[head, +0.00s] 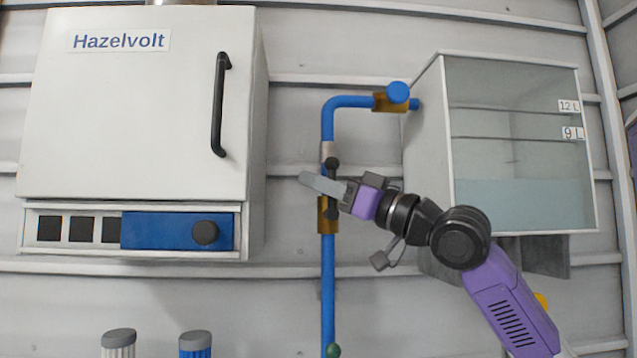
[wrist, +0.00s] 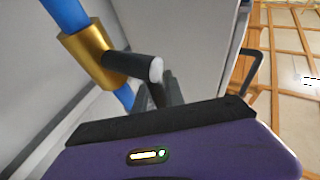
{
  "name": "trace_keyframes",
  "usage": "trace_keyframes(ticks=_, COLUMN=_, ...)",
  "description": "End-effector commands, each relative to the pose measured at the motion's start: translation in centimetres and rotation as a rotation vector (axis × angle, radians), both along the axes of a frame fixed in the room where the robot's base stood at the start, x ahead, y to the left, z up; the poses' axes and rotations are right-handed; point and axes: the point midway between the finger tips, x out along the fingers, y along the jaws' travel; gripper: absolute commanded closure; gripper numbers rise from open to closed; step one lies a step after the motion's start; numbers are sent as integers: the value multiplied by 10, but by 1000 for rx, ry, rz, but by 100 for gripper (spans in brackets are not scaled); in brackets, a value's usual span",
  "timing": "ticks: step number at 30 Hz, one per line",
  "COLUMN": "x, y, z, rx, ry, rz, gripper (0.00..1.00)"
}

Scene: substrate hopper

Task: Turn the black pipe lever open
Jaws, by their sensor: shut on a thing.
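The black pipe lever (head: 332,164) is on the vertical blue pipe (head: 328,285), by a brass fitting (head: 322,215). It runs roughly along the pipe, with its middle hidden behind my gripper. My gripper (head: 325,184) reaches in from the right and is shut on the lever, its grey fingers crossing in front of the pipe. In the wrist view, a black rod of the lever (wrist: 130,65) with a pale round end sticks out of the brass fitting (wrist: 95,55). My dark fingers (wrist: 160,95) are just beyond it; the grip itself is mostly hidden.
A glass-fronted tank (head: 522,140) marked 12 L and 9 L hangs at right, with pale blue fill below the 9 L mark. A white Hazelvolt cabinet (head: 130,120) with a black handle is at left. Two capped canisters (head: 195,343) show at the bottom.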

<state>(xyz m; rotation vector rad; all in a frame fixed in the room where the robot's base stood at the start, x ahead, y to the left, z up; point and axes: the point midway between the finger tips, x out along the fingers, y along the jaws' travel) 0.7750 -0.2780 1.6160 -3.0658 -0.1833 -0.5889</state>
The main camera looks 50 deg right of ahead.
Motion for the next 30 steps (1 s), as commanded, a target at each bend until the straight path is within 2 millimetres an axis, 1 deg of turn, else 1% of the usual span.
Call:
trace_keyframes(ticks=1, x=1, y=0, z=1, rx=-1, ry=0, rz=0, gripper=84)
trace_keyframes(ticks=4, x=1, y=0, z=1, rx=-1, ry=0, rz=0, gripper=64)
trace_keyframes(ticks=13, x=0, y=0, z=0, rx=0, ry=-1, rz=0, gripper=64)
trace_keyframes(ticks=16, x=-5, y=-1, z=-3, rx=1, ry=-2, rz=-1, gripper=64)
trace_keyframes(ticks=20, x=-20, y=-4, z=-11, rx=2, ry=-2, rz=-1, gripper=64)
trace_keyframes(ticks=27, x=-56, y=-7, z=-25, rx=2, ry=-1, rz=-1, gripper=64)
trace_keyframes(ticks=30, x=-65, y=-9, z=-28, rx=1, ry=-2, rz=-1, gripper=64)
